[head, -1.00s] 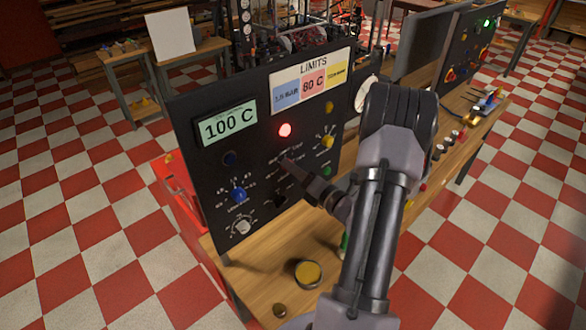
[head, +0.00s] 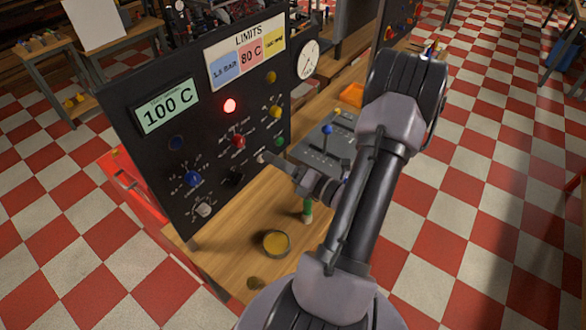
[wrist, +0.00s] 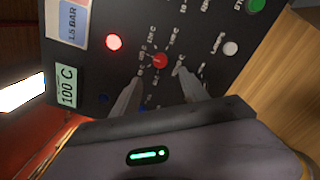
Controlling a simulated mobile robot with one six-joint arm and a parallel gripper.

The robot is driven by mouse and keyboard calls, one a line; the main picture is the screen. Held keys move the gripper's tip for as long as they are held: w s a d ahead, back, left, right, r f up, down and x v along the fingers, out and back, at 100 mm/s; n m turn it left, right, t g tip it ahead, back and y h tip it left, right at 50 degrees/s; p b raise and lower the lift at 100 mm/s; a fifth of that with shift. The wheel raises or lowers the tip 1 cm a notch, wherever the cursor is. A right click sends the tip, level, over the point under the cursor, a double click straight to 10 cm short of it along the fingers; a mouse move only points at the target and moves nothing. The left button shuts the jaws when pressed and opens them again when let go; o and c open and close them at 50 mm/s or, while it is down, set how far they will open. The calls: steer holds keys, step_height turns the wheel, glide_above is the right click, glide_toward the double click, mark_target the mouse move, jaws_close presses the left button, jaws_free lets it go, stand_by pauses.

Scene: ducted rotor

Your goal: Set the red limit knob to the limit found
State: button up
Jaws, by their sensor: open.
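The red limit knob (head: 238,141) is on the black upright panel (head: 128,112), below a lit red lamp (head: 230,105). In the wrist view the red knob (wrist: 160,60) has temperature marks around it; which mark it points at is too small to tell. The display (head: 168,105) reads 100 C. The limits card (head: 245,52) shows a pink 80 C field between a blue 1.5 BAR field and a yellow one. My gripper (head: 266,157) is in front of the panel, off the knob. In the wrist view its fingers (wrist: 158,82) are apart and empty, with the knob beyond the gap.
A blue knob (head: 193,178), a white knob (head: 203,209) and a yellow knob (head: 275,111) are on the same panel. A round yellow-topped object (head: 276,242) and a green-topped cylinder (head: 308,212) stand on the wooden bench. A lever box (head: 326,146) stands right of the panel.

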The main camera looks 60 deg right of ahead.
steer(key=s, duration=0.5)
steer(key=shift+s+a, duration=0.35)
steer(key=shift+s, duration=0.05)
